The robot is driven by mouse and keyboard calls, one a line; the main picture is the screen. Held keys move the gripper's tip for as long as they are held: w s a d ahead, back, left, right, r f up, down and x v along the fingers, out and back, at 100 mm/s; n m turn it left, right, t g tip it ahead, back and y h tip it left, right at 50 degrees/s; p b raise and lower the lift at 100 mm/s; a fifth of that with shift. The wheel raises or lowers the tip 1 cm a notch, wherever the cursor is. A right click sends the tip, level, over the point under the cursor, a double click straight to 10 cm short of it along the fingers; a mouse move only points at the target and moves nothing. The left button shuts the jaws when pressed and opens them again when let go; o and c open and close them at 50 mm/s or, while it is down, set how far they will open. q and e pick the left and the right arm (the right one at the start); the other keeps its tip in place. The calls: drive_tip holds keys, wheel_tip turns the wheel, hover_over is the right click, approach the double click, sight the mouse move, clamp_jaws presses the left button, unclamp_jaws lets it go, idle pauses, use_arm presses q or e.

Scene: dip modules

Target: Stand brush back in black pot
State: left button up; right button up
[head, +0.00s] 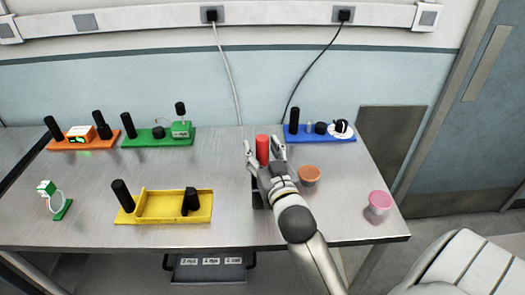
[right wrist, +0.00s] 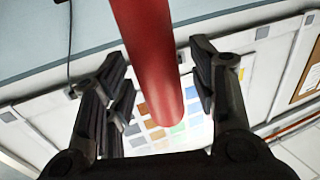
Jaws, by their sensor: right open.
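A red rod (head: 263,150), which looks like the brush's handle, stands upright between the fingers of my right gripper (head: 262,147). In the right wrist view the red rod (right wrist: 152,60) runs between the open fingers (right wrist: 158,75), with a gap on each side. No bristles show. A dark shape (head: 257,192) beside my right wrist is mostly covered by my arm; I cannot tell whether it is the black pot. My left gripper is not in view.
An orange cup (head: 309,175) stands close to the right of my wrist, and a pink cup (head: 380,203) near the right edge. Yellow (head: 165,206), green (head: 150,138), orange (head: 75,143) and blue (head: 320,137) module boards lie around the metal table (head: 225,160).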

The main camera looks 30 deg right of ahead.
drive_tip(key=shift+s, duration=0.1)
drive_tip(key=v, duration=0.7)
drive_tip(key=shift+s, duration=0.15)
drive_tip(key=shift+f, duration=0.1)
